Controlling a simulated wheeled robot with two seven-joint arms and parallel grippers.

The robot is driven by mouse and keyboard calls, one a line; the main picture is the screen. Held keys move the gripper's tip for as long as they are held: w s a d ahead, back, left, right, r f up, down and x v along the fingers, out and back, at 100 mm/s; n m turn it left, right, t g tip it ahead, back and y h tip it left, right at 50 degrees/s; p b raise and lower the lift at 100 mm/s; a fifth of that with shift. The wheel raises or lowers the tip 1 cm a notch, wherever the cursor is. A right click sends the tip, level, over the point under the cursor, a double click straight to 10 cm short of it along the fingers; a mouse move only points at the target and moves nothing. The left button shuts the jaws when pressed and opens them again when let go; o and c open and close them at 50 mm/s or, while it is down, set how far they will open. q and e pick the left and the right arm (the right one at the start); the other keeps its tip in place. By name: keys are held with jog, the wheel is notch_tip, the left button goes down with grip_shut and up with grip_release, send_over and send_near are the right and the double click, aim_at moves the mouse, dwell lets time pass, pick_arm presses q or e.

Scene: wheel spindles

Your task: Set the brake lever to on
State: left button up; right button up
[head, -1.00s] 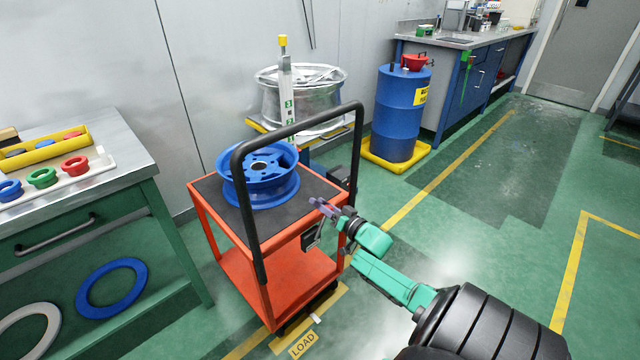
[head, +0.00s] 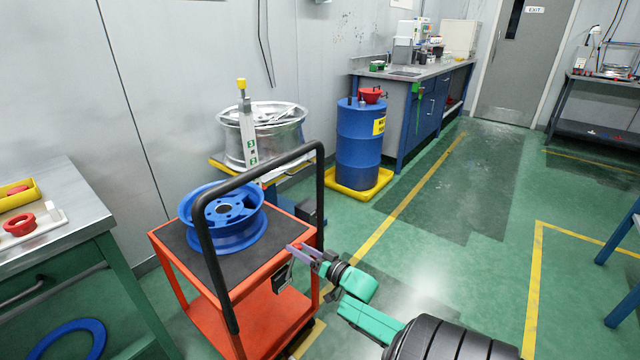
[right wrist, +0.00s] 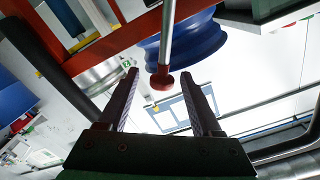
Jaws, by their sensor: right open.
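The brake lever shows in the right wrist view as a metal rod (right wrist: 167,40) with a red knob (right wrist: 162,81) at its end. The knob appears between the two fingers of my right gripper, with gaps on both sides; I cannot tell their depth apart. In the head view my right gripper (head: 299,252) is open at the right side of the orange cart (head: 251,288), close to its top edge, above a small dark plate (head: 283,276). The lever is hard to make out there. My left gripper is not in view.
A blue wheel rim (head: 236,237) lies on the cart's top, under the black handle (head: 205,247). A silver rim (head: 278,125) stands behind. A blue drum (head: 358,145) stands in a yellow tray. A green workbench (head: 62,252) is at left. Floor to the right is clear.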

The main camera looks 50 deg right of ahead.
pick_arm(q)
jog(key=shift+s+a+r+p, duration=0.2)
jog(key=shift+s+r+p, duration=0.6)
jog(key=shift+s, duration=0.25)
pick_arm(e)
jog(key=s, duration=1)
jog(key=shift+s, duration=0.15)
jog(key=shift+a+f, duration=0.1)
